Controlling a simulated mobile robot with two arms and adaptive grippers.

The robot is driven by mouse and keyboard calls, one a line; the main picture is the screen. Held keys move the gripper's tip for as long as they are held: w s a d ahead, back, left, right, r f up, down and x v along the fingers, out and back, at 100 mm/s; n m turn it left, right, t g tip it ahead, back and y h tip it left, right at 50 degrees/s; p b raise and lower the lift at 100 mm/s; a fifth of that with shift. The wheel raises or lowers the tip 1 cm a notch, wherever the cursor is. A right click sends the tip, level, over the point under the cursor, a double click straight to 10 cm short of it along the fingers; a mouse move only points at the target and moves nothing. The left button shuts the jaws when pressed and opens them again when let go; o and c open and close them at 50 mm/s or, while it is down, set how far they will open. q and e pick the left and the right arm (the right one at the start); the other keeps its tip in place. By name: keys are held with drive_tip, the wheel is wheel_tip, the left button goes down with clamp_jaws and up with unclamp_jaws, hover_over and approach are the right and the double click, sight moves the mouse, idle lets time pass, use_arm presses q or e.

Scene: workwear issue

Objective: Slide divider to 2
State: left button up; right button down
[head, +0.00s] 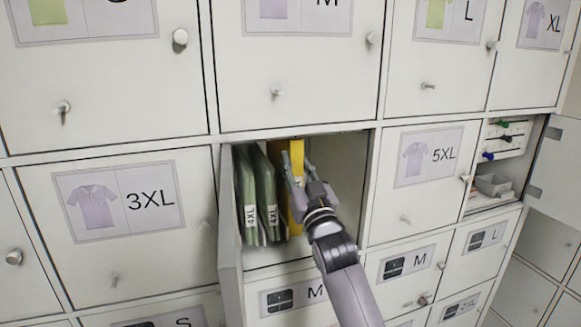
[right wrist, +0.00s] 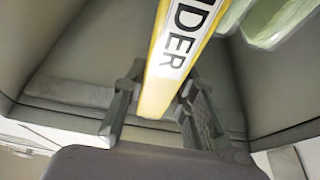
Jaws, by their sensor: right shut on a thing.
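The yellow divider (head: 296,152) stands upright inside the open compartment in the middle row. In the right wrist view the divider (right wrist: 158,88) shows a white label ending in "IDER". My right gripper (head: 300,176) is shut on the divider's front edge, with one finger on each side of it (right wrist: 160,100). Green packs (head: 246,190) labelled 4XL stand upright to the left of the divider. The compartment to the right of the divider looks empty. No number marks can be made out in the compartment. My left gripper is not in view.
The compartment's door (head: 230,255) hangs open at its left side. Closed doors with knobs surround it, such as the 3XL door (head: 135,235) and 5XL door (head: 420,205). At the right, another compartment (head: 505,150) is open and holds small items.

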drive_tip(key=c, duration=1.6)
unclamp_jaws()
drive_tip(key=shift+w+d, duration=0.1)
drive_tip(key=shift+d, duration=0.15)
drive_tip(key=shift+o, duration=0.9)
drive_tip(key=shift+a, duration=0.25)
drive_tip(key=shift+o, duration=0.7)
drive_tip(key=shift+a, duration=0.2)
drive_tip(key=shift+d, duration=0.1)
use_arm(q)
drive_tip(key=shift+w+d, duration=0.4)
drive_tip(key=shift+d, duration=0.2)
use_arm(e)
drive_tip(key=v, duration=1.2)
